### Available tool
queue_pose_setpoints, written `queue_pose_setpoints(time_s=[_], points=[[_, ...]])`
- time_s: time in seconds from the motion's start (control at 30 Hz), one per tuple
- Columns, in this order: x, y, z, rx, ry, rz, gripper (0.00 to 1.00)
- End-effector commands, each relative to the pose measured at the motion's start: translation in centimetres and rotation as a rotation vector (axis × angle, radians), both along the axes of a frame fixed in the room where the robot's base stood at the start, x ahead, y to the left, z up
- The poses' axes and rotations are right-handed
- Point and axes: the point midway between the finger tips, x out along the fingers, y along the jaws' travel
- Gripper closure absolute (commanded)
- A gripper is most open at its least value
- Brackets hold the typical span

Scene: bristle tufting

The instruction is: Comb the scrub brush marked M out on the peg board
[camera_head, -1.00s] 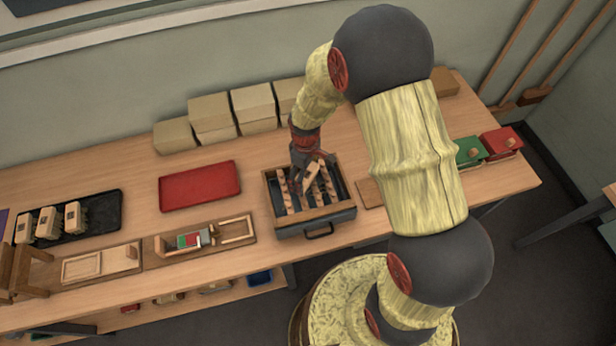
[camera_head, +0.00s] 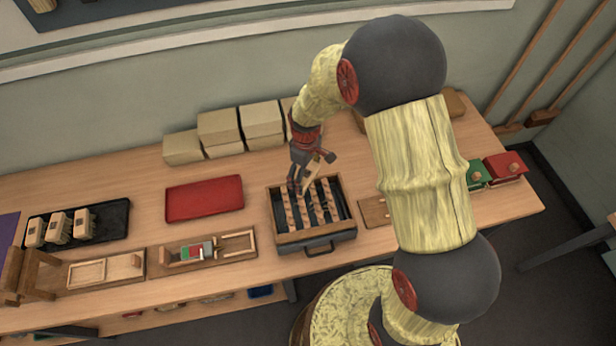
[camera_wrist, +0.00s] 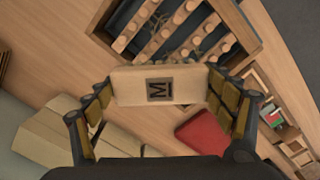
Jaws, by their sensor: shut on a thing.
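My gripper (camera_head: 311,168) is shut on the scrub brush (camera_wrist: 158,86), a pale wooden block with a dark M label facing the wrist camera. In the head view the brush (camera_head: 312,178) is held tilted above the back of the peg board (camera_head: 318,239). The peg board is a dark tray with a wooden rim, a front handle and several peg-studded wooden bars.
A red tray (camera_head: 204,198) lies left of the board. A black tray (camera_head: 117,221) holds several similar brushes at the far left. Tan boxes (camera_head: 218,128) line the wall. A green box (camera_head: 478,174) and a red box (camera_head: 506,168) stand right. Bare table separates the red tray and board.

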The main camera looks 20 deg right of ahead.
Motion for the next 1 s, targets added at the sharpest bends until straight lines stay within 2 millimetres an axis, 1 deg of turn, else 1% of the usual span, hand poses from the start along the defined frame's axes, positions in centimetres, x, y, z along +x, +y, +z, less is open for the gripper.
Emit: queue_pose_setpoints(time_s=[0.03,0.1,0.23,1.0], points=[[0.1,0.1,0.7,0.0,-0.001,0.0,0.49],[0.3,0.2,1.4,0.0,-0.001,-0.001,0.49],[0.4,0.3,2.1,0.0,-0.001,-0.002,0.49],[0.4,0.3,2.2,0.0,-0.001,-0.003,0.49]])
